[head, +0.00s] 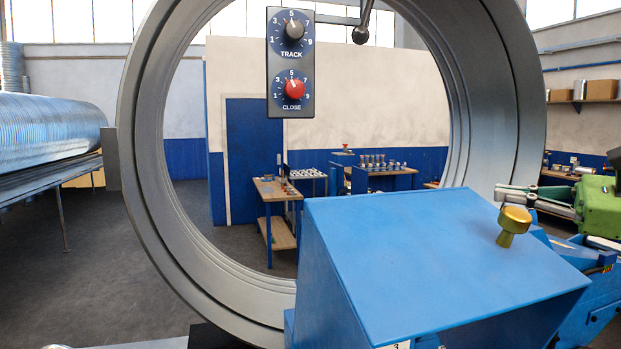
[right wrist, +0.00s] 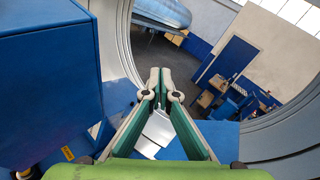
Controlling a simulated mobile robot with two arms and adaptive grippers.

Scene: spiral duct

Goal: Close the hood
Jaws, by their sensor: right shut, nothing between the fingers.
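The blue hood (head: 430,255) fills the lower right of the head view, in front of the big grey ring. Its broad top slopes down toward me, and a darker area shows under its front edge. A brass knob (head: 515,222) stands on its right part. My right gripper (head: 503,192) is beyond the knob at the right, shut and empty, fingers pointing left; no contact with the hood is visible. In the right wrist view the shut fingertips (right wrist: 160,76) point toward the ring, with a large blue surface, probably the hood, at left. My left gripper is out of view.
The grey ring (head: 143,180) stands upright around the middle of the head view. A control panel (head: 291,62) with TRACK and CLOSE dials hangs in its upper opening. A large spiral duct (head: 50,130) lies on a rack at left. Workbenches stand far behind.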

